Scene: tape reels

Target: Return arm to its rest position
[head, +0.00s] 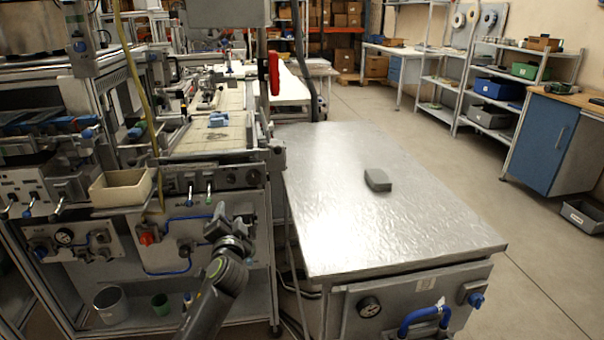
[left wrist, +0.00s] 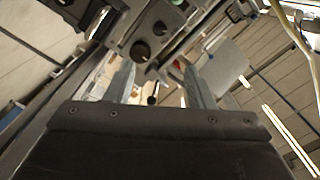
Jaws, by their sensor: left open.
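My left arm comes in from the bottom of the head view, and its gripper (head: 232,236) is held up in front of the machine's lower panel, left of the metal table. In the left wrist view the two fingers of my left gripper (left wrist: 160,85) stand apart with nothing between them. That view looks up toward the ceiling and the machine's upper parts. My right gripper is in neither view. No tape reel is in or touching the left gripper.
A metal-topped table (head: 350,220) stands to the right with a small grey block (head: 378,180) on it. The machine panel has knobs and a cream bin (head: 121,187). Shelves (head: 490,85) and a blue cabinet (head: 545,140) stand at the far right. Open floor lies between.

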